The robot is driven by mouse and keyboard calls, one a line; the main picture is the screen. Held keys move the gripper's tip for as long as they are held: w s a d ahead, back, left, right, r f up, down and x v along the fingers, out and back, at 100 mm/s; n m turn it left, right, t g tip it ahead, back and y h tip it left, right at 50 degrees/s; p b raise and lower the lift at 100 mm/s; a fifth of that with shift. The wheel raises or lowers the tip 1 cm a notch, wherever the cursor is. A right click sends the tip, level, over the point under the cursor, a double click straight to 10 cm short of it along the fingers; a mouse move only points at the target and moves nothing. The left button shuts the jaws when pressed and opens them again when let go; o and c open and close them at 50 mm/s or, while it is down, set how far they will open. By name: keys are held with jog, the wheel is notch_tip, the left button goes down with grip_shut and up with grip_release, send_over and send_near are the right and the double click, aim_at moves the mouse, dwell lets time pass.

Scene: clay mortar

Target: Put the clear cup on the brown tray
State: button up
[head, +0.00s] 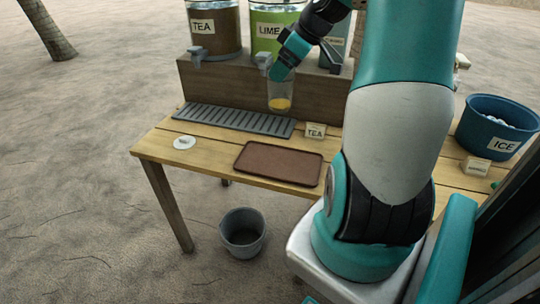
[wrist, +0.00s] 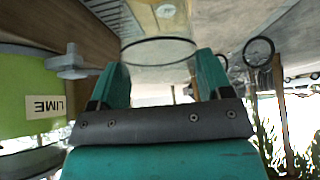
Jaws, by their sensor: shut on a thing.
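The clear cup (head: 280,93) has a little yellow-orange liquid at its bottom. My gripper (head: 282,70) is shut on it, and the cup hangs upright in the air in front of the lime dispenser's wooden stand. In the wrist view the cup's round rim (wrist: 158,40) shows between the two teal fingers of my gripper (wrist: 160,75). The brown tray (head: 278,163) lies flat and empty on the wooden table, nearer than the cup and below it.
A grey drip grate (head: 232,119) lies on the table by the stand. A TEA card (head: 315,131) stands behind the tray. A white disc (head: 184,142) is at the left. The TEA (head: 214,28) and LIME dispensers (head: 270,30) are behind, a blue ICE bucket (head: 497,126) at right.

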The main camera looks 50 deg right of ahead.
notch_tip(320, 180, down, 20)
jog(key=shift+r, duration=0.25)
jog(key=shift+s+f+b, duration=0.1)
jog(key=shift+b, duration=0.25)
jog(key=o, duration=1.3)
jog(key=shift+c, duration=0.2)
